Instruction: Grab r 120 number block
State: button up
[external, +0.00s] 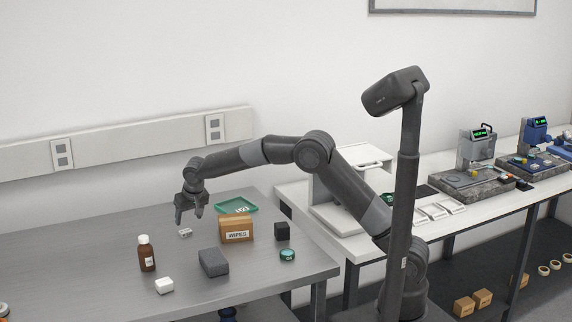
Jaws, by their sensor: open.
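The gap between the fingers looks empty. A green tray (223,207) lies to the right of the gripper and holds small white pieces (241,210) with dark marks. The marks are too small to read, so I cannot tell which piece is the R 120 number block.
A cardboard WIPES box (236,229) stands in front of the tray. Nearby are a brown bottle (146,254), a dark grey block (213,262), a white block (164,286), a black cube (282,231) and a green round tin (288,255). The table's left side is mostly clear.

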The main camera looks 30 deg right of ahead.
aim_at(187, 232)
jog(key=x, duration=0.7)
jog(key=shift+s, duration=0.1)
jog(key=shift+r, duration=0.1)
jog(key=shift+c, duration=0.5)
jog(key=c, duration=0.9)
jog(key=shift+r, duration=0.1)
jog(key=shift+c, duration=0.2)
